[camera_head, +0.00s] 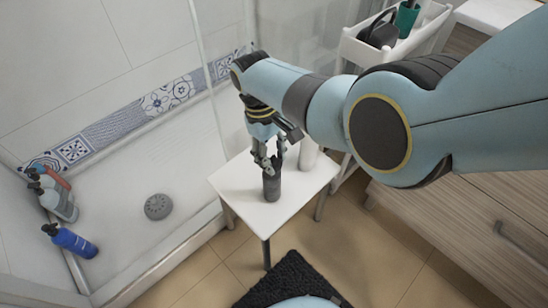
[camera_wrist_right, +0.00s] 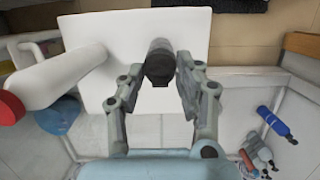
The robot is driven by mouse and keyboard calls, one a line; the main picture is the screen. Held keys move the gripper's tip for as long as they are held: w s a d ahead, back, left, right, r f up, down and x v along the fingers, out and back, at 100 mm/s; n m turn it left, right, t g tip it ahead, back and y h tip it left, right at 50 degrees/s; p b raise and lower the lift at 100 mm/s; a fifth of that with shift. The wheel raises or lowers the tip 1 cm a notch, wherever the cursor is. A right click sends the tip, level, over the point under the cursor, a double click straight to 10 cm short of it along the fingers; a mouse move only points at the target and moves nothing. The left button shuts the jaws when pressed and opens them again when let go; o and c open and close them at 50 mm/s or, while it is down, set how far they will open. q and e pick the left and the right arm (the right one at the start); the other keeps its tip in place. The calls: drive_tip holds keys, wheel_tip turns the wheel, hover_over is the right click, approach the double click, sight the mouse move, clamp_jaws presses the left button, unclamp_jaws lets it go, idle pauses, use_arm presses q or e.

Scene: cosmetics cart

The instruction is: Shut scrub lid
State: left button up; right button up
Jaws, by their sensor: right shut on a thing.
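The scrub (camera_head: 271,187) is a dark grey bottle standing upright on a small white stool (camera_head: 236,188). In the right wrist view it shows as a grey body with a darker, near-black lid (camera_wrist_right: 158,69) at the end facing me. My right gripper (camera_head: 270,162) points down from above and is shut on the scrub's top. In the right wrist view the fingers of my right gripper (camera_wrist_right: 157,78) stand on both sides of the lid. How tightly the lid sits on the body cannot be told. My left gripper is not in view.
A white bottle (camera_head: 308,154) with a red cap (camera_wrist_right: 11,106) stands on the stool beside my gripper. Several bottles, one blue (camera_head: 74,242), lie at the shower's left. A white cart (camera_head: 367,52) stands behind, a wooden cabinet (camera_head: 470,215) at right, a black mat (camera_head: 288,281) in front.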

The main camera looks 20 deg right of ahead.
drive_tip(key=shift+f, duration=0.1)
drive_tip(key=o, duration=1.1)
drive_tip(key=shift+o, duration=0.2)
drive_tip(key=shift+w, duration=0.1)
drive_tip(key=v, duration=1.2)
drive_tip(key=shift+a, duration=0.1)
